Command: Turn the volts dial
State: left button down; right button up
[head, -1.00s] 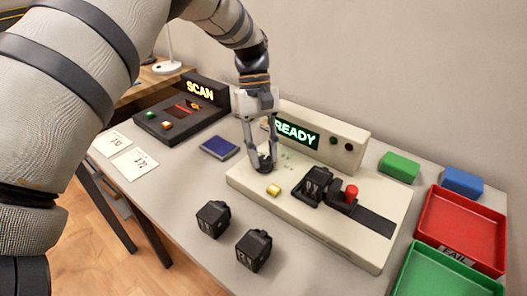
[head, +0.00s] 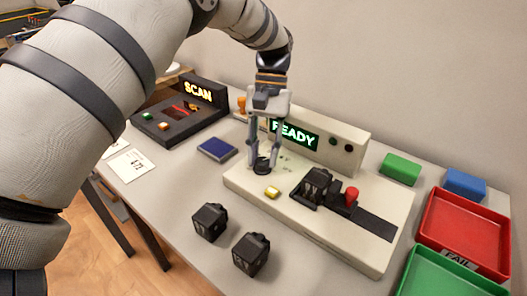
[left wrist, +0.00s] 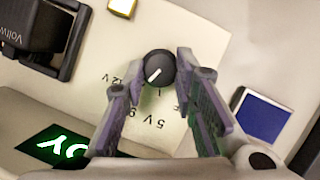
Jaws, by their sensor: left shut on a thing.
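The volts dial (left wrist: 158,70) is a round black knob with a white pointer line. In the left wrist view the line slants to the lower left; labels such as 12V and 5V are printed around that side. The dial sits on the cream test unit (head: 330,235), left of its black socket. My left gripper (head: 263,161) reaches down over it, shut on the dial, with one finger on each side. In the head view the fingers partly hide the dial. A green READY display (head: 295,135) stands behind it. My right gripper is not in view.
A yellow button (head: 272,193) is just in front of the dial. A black module with a red-knobbed lever (head: 351,195) is to the right. Two black modules (head: 210,222) stand in front. Red (head: 432,215) and green trays are at the right. A blue pad (head: 217,148) lies left.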

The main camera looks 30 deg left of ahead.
pick_arm(q)
jog(key=shift+f, duration=0.1)
jog(key=c, duration=1.3)
grip_release()
jog(key=d+v, duration=0.1)
jog(key=v, duration=0.6)
jog(key=shift+a+r, duration=0.3)
jog(key=shift+a, duration=0.25)
